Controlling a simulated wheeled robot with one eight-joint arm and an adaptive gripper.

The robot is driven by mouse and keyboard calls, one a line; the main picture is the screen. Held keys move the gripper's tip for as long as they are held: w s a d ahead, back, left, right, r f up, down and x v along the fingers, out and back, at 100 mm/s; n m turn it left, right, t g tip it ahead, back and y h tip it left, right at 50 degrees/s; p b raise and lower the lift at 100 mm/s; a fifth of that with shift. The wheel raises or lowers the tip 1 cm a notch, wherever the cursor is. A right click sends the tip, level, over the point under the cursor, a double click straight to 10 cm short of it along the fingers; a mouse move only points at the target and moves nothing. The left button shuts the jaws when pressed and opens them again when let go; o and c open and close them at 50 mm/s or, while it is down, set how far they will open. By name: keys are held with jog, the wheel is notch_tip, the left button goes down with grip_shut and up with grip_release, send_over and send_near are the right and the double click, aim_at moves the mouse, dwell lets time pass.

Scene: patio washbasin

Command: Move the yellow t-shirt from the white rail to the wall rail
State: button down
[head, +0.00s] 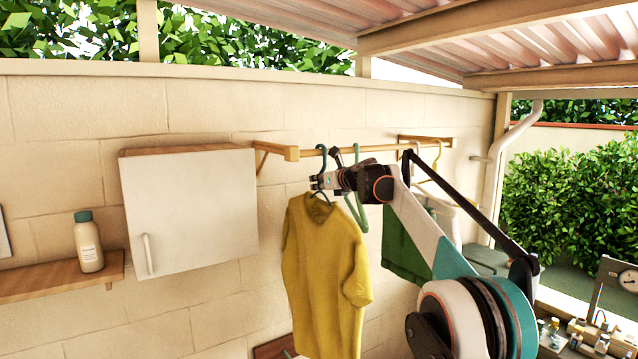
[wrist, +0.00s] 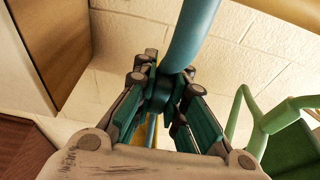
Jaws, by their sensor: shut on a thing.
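The yellow t-shirt (head: 322,265) hangs upright from a blue hanger (head: 322,151). My gripper (head: 318,183) is shut on this hanger just above the shirt's collar. In the wrist view the fingers (wrist: 163,95) close around the blue hanger (wrist: 190,45), and a little yellow cloth shows below. The wooden wall rail (head: 372,149) runs along the wall behind. The hanger's hook overlaps the rail's left end in the head view; I cannot tell whether it rests on it. I cannot make out the white rail.
A green hanger (head: 357,205) is just right of my gripper; it also shows in the wrist view (wrist: 240,115). A green garment (head: 402,248) and a pale one (head: 447,218) hang farther right.

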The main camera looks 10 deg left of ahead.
jog(key=c, duration=1.6)
grip_release()
jog(key=shift+o, duration=0.2)
jog(key=shift+s+d+f+b, duration=0.2)
jog(key=shift+s+d+b, duration=0.2)
jog(key=shift+b, duration=0.35)
jog(key=b+v, duration=0.3)
jog(key=shift+s+d+f, duration=0.15)
jog(key=shift+s+f, duration=0.15)
jog(key=shift+f+b+v, duration=0.25)
jog(key=shift+b+v, duration=0.4)
jog(key=shift+v, duration=0.55)
jog(key=shift+f+b+v, duration=0.25)
jog(key=shift+b+v, duration=0.4)
jog(key=shift+v, duration=0.55)
jog(key=shift+f+b+v, duration=0.2)
jog(key=shift+b+v, duration=0.45)
jog(key=shift+v, duration=0.6)
jog(key=shift+s+d+f, duration=0.1)
jog(key=shift+s, duration=0.05)
